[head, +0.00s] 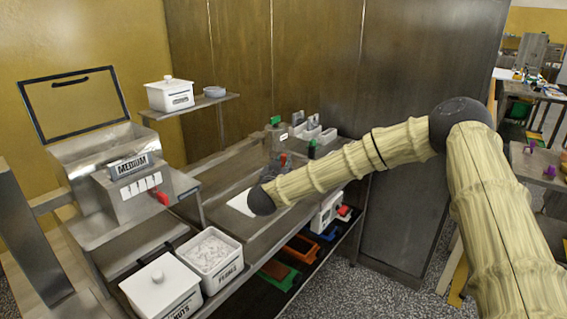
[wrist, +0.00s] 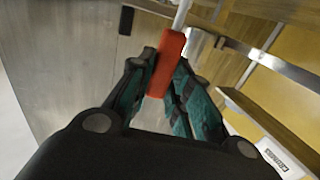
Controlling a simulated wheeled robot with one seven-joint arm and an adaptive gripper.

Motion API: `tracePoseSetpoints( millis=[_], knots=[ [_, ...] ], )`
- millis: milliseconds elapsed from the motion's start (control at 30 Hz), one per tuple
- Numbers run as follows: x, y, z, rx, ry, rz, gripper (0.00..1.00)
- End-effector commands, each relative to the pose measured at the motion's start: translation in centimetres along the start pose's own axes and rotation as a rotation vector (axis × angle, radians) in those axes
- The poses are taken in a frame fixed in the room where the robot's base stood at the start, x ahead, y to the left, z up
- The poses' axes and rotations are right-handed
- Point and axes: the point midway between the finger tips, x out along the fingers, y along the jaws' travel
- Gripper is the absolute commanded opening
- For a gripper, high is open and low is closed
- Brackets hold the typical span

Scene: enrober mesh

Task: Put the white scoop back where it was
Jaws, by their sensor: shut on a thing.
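My gripper (wrist: 163,66) is shut on a red handle (wrist: 166,62) with a pale, thin shaft (wrist: 181,14) that runs out of the top of the wrist view. The far end of the held thing is out of that view, so I cannot tell whether it is the white scoop. In the head view my dark gripper (head: 275,168) is small and partly hidden by my arm over the metal counter, with a bit of red (head: 283,159) at it. I cannot make out a white scoop elsewhere.
A white sheet-like patch (head: 240,203) lies on the counter. Several small grey holders (head: 312,131) stand at the back. A white lidded pot (head: 171,96) is on the wall shelf. An open white bin (head: 209,255) and a lidded one (head: 160,289) stand in front; a machine (head: 130,183) is left.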

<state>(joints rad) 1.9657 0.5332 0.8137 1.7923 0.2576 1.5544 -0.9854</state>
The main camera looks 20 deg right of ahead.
Motion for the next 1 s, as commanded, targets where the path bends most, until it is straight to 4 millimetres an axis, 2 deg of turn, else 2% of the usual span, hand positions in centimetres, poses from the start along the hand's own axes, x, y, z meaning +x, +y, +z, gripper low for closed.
tracePoseSetpoints(
  millis=[233,267,367,767,1000],
  knots=[
    [0.0,0.0,0.2,0.000,0.000,0.000,0.00],
    [0.0,0.0,0.2,0.000,0.000,0.000,0.23],
    [0.0,0.0,0.2,0.000,0.000,0.000,0.41],
    [-0.2,0.0,0.0,0.000,0.000,-0.001,0.41],
    [-3.5,-0.2,0.1,-0.001,0.000,-0.004,0.41]
  ],
)
